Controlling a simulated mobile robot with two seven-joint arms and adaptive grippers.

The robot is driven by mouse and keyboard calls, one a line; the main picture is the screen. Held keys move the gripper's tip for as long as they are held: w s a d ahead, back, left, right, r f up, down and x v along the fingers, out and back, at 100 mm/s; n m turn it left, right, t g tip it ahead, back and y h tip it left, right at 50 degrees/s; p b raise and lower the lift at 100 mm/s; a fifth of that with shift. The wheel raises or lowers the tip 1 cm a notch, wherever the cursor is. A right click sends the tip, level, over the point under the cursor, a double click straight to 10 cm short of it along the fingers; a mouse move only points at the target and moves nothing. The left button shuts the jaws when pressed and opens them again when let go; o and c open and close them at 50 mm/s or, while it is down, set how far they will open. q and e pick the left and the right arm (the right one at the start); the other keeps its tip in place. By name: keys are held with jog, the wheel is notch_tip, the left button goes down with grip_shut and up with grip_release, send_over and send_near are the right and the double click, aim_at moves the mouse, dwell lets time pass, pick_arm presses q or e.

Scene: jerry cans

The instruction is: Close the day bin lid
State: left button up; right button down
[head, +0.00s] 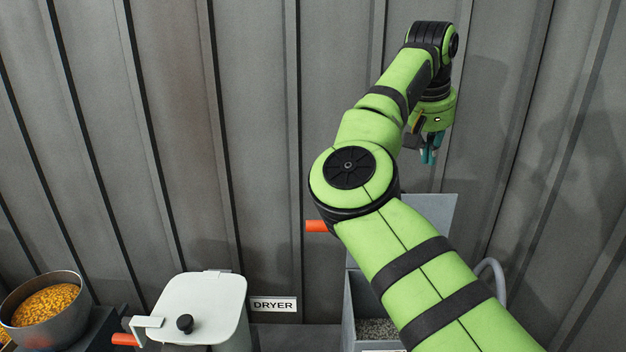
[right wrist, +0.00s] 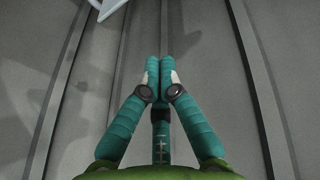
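A grey open-topped bin (head: 352,308) stands at the lower middle of the head view, partly hidden behind my right arm. Grey granules (head: 376,328) lie inside it. Its grey lid (head: 432,212) stands upright at the back, raised open, with much of it behind my arm. An orange handle (head: 317,226) sticks out left of the lid. My right gripper (head: 428,155) hangs above the lid near the wall, fingers down. In the right wrist view its teal fingertips (right wrist: 159,62) meet with nothing visible between them. My left gripper is out of view.
A white-lidded container (head: 205,300) with a black knob stands left of the bin, beside a DRYER sign (head: 274,304). A metal bowl of yellow-orange grains (head: 45,308) is at the far left. A ribbed grey wall (head: 260,130) closes off the back.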

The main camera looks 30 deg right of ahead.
jog(key=w+a+r+t+y, duration=0.2)
jog(key=w+a+r, duration=0.1)
jog(key=a, duration=0.1)
jog(key=p+x, duration=0.3)
jog(key=x, duration=0.7)
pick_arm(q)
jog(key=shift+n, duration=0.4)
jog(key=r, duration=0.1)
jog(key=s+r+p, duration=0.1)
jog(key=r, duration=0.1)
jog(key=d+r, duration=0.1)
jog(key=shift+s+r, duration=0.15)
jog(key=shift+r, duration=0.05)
pick_arm(e)
jog(key=s+a, duration=0.2)
jog(key=s, duration=0.1)
jog(key=shift+n, duration=0.3)
jog(key=shift+d, duration=0.1)
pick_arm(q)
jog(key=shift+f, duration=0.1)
